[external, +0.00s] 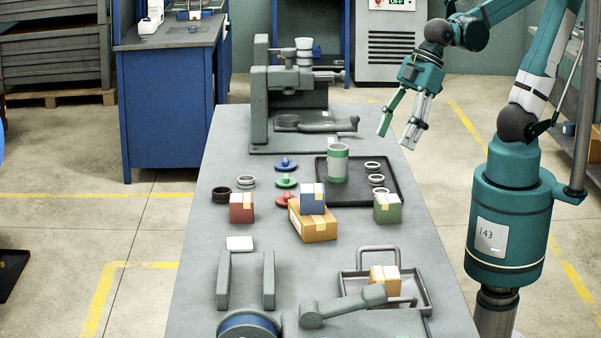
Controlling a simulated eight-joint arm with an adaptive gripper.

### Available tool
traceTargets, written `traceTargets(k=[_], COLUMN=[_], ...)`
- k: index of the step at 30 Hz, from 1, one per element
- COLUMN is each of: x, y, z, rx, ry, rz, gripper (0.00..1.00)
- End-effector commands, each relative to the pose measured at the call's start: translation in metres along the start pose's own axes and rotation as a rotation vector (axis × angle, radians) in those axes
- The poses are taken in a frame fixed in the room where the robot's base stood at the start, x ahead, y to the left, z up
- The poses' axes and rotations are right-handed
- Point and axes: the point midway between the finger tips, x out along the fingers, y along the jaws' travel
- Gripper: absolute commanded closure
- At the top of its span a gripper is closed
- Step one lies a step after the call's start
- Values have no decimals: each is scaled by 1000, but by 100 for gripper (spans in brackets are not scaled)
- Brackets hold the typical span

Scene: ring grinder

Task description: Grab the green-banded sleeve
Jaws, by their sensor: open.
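My gripper (398,140) is open and empty. It hangs to the right of the sleeve and higher in the picture, apart from it, with its fingers pointing down. Nothing hides the sleeve in this view.
Several rings (376,180) lie in the tray's right part. A grey machine (290,100) stands behind.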

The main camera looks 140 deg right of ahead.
Motion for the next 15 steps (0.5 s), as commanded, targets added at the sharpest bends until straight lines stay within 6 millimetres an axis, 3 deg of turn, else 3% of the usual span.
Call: traceTargets(k=[15], x=[8], y=[113], z=[-13], rx=[98], ry=[-55], rz=[48], gripper=[47])
